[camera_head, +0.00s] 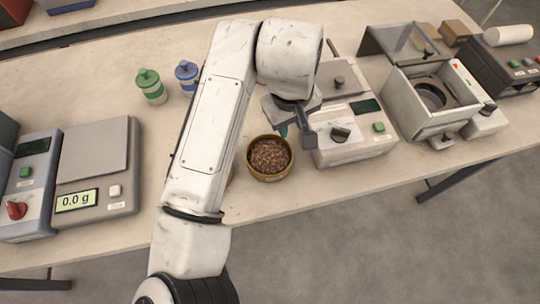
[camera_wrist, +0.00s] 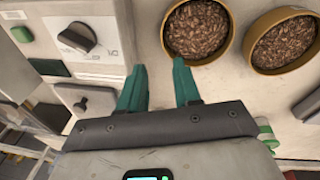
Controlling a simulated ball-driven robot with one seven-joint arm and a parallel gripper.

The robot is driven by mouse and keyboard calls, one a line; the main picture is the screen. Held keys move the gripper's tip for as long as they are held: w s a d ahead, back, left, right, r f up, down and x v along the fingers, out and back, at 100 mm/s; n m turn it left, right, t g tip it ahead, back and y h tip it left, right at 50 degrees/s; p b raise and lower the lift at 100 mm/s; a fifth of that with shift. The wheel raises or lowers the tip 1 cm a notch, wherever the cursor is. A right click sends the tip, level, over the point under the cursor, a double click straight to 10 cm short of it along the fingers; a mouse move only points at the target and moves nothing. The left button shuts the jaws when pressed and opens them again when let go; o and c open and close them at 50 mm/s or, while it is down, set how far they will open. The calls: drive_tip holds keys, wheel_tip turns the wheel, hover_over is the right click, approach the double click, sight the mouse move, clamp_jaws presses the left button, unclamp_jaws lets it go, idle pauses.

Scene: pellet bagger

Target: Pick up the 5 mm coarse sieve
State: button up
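Two round brass-coloured containers filled with brown pellets are in the wrist view, one near the top middle (camera_wrist: 229,40) and one at the right (camera_wrist: 250,62). In the head view one (camera_head: 288,172) stands on the bench beside my gripper; only a sliver of the other shows behind my arm. I cannot tell a mesh or a 5 mm marking on either. My gripper (camera_wrist: 160,82) has its teal fingers apart with nothing between them. In the head view my gripper (camera_head: 290,130) hangs over the bench between the pellet container and the knobbed machine.
The knobbed machine (camera_head: 345,150) stands close right of my gripper. A scale (camera_head: 100,150) reading 0.0 g is at the left. Green-lidded (camera_head: 151,87) and blue-lidded (camera_head: 187,75) bottles stand behind my arm. An open-topped machine (camera_head: 405,100) is further right. Bench between scale and arm is clear.

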drive_tip(key=n+g, duration=0.2)
hover_over(251, 166)
drive_tip(key=shift+f+y, duration=0.4)
drive_tip(key=shift+f, duration=0.05)
wheel_tip(251, 166, down, 10)
drive_tip(key=shift+f+p, duration=0.1)
drive_tip(key=shift+p, duration=0.7)
drive_tip(key=shift+c, duration=0.4)
clamp_jaws()
